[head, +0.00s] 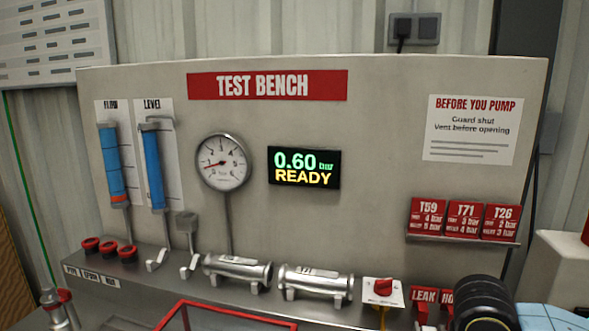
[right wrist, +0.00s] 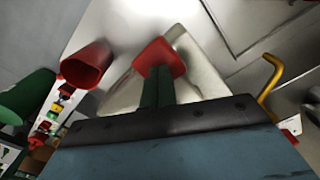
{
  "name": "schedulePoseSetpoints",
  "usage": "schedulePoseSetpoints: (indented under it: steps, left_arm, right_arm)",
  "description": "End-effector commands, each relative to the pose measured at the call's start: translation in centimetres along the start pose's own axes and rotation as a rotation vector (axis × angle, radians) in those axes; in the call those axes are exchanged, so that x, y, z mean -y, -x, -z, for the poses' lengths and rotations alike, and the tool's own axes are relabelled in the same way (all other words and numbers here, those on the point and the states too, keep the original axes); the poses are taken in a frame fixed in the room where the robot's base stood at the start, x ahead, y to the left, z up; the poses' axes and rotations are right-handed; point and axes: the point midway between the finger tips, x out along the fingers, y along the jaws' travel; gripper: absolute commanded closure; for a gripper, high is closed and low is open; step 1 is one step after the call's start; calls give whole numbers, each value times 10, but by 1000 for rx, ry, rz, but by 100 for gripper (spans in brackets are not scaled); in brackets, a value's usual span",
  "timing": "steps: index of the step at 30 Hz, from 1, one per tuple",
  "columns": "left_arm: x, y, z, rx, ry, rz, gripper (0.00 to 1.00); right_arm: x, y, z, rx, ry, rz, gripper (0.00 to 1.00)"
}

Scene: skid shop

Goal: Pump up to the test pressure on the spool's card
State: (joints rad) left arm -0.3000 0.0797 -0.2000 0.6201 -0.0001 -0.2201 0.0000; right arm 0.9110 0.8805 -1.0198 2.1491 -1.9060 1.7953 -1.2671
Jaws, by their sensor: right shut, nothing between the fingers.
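The digital display (head: 304,167) reads 0.60 bar, READY. The round gauge (head: 222,162) has its red needle low on the left. Two metal spools (head: 237,272) (head: 315,284) lie on the bench; their labels are too small to read surely. Cards T59 (head: 428,218), T71 (head: 465,219) and T26 (head: 501,221) stand on a ledge; their bar figures are small. In the right wrist view my right gripper (right wrist: 157,86) has its dark green fingers shut, empty, at a red piece (right wrist: 160,57) over a pale plate (right wrist: 190,65); contact is unclear. My left gripper is out of view.
A red knob (head: 383,286) sits on a white plate. Two blue tubes (head: 111,165) (head: 153,170) and red buttons (head: 109,247) are at left. A red frame (head: 230,310) is at the front. A yellow bent handle (right wrist: 268,75) and red cup (right wrist: 85,65) flank my right gripper.

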Motion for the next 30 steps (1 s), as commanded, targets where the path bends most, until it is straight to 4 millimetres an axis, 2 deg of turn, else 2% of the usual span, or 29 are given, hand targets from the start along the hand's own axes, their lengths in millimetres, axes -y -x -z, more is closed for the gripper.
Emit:
schedulePoseSetpoints:
  steps: [8,30]
  left_arm:
    - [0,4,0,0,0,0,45]
    - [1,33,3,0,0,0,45]
  right_arm:
    - [0,5,1,-2,-3,-1,100]
    - [0,60,0,0,0,-1,100]
